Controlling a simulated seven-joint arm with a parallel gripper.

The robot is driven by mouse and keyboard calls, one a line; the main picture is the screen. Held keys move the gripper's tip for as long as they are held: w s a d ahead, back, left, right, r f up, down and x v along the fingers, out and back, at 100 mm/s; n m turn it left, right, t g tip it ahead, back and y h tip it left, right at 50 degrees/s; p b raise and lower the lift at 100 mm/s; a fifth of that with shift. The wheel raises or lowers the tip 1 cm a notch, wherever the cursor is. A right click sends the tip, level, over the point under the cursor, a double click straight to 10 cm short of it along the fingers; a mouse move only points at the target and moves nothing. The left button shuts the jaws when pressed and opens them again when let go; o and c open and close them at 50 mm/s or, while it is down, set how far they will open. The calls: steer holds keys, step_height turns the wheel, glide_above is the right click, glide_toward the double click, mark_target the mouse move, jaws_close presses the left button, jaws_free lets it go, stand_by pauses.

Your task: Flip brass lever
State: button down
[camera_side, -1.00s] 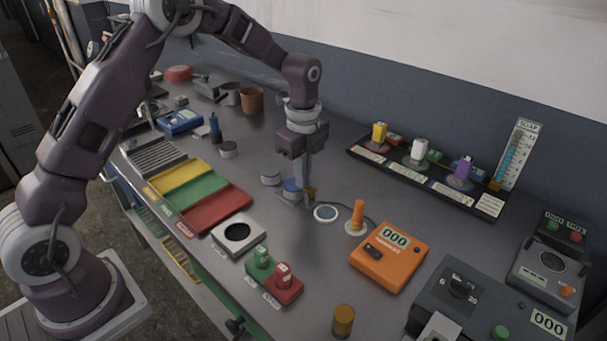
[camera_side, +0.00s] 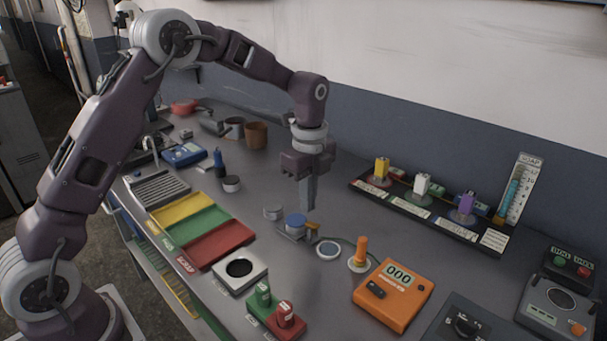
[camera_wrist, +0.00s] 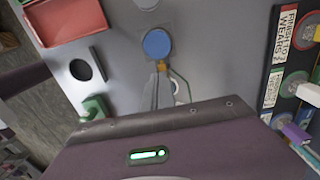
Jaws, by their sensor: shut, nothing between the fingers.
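The brass lever (camera_side: 313,227) is a small brass-coloured piece at the right side of a blue-topped round fixture (camera_side: 296,221) on the bench. In the wrist view a bit of brass (camera_wrist: 162,67) shows just below the blue disc (camera_wrist: 157,43), beside my fingertips. My gripper (camera_side: 308,208) points down, shut and empty, and its tips appear above the fixture, apart from the lever. In the wrist view my gripper (camera_wrist: 160,72) reaches toward the disc's lower edge. The lever's exact tilt is too small to tell.
A grey round part (camera_side: 273,212) sits left of the fixture. A white-rimmed disc (camera_side: 328,251), an upright orange handle (camera_side: 361,250) and an orange counter box (camera_side: 393,295) stand to the right. Red (camera_side: 217,243), green and yellow trays lie left. A black rack (camera_side: 428,213) runs along the wall.

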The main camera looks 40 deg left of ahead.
step_height(320, 180, up, 10)
steer(key=a, duration=0.2)
steer(key=shift+a+r, duration=0.15)
steer(key=shift+a, duration=0.1)
